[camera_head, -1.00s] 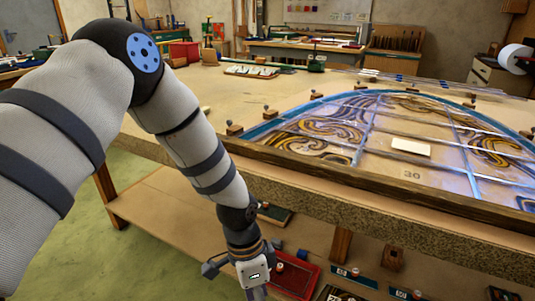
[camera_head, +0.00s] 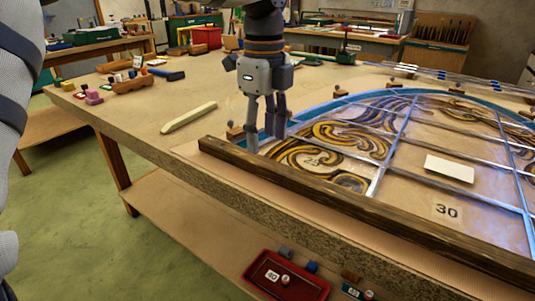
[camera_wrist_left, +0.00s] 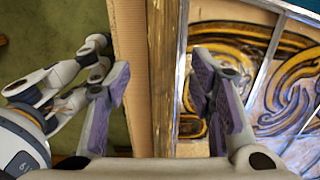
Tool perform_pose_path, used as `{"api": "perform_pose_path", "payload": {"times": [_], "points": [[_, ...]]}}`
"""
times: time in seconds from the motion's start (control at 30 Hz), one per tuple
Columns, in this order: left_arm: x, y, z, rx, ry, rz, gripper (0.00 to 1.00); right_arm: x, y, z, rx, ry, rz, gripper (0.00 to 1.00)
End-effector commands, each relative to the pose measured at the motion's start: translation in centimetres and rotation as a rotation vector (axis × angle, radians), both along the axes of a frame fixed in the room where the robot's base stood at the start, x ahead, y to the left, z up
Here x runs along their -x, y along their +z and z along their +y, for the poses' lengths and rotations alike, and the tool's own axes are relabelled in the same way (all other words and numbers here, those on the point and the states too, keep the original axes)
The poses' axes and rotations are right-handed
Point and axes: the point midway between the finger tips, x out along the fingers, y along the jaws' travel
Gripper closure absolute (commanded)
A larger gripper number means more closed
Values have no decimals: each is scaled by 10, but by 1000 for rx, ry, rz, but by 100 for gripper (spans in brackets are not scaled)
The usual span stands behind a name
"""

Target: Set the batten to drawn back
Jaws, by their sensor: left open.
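The batten (camera_head: 345,203) is a long dark wooden strip lying along the front edge of the leaded panel (camera_head: 405,145). It runs from near the left front of the bench to the right edge of the head view. In the left wrist view the batten (camera_wrist_left: 163,45) runs between the spread fingers of the left gripper (camera_wrist_left: 160,85), with panel glass on the right. I cannot tell whether the fingers touch it. My right gripper is not in view.
A pale strip (camera_head: 188,117) lies on the bench left of my gripper. Small pegged blocks (camera_head: 235,131) stand around the panel's blue rim. A white card (camera_head: 449,168) lies on the panel. A red tray (camera_head: 287,280) sits on the shelf below.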

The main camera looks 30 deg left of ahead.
Motion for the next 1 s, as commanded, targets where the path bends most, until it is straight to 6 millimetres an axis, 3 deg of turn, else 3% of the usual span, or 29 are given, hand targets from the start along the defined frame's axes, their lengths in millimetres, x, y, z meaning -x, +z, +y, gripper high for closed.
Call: {"api": "perform_pose_path", "payload": {"times": [0.1, 0.2, 0.33, 0.57, 0.63, 0.8, 1.0], "points": [[1, -29, 0, 1, 0, 3, 51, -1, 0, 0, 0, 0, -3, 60], [0, -46, 0, 1, 1, 2, 51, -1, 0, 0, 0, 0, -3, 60], [0, -57, 0, 0, 0, 0, 51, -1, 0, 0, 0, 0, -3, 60], [0, -58, 0, 0, 1, -1, 51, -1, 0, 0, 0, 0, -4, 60], [0, -58, 0, 0, 1, -1, 60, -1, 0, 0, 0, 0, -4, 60], [0, -58, 0, 0, 1, -1, 98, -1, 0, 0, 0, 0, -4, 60], [-1, -59, -1, -1, 1, 1, 100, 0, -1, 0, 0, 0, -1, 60]]}}
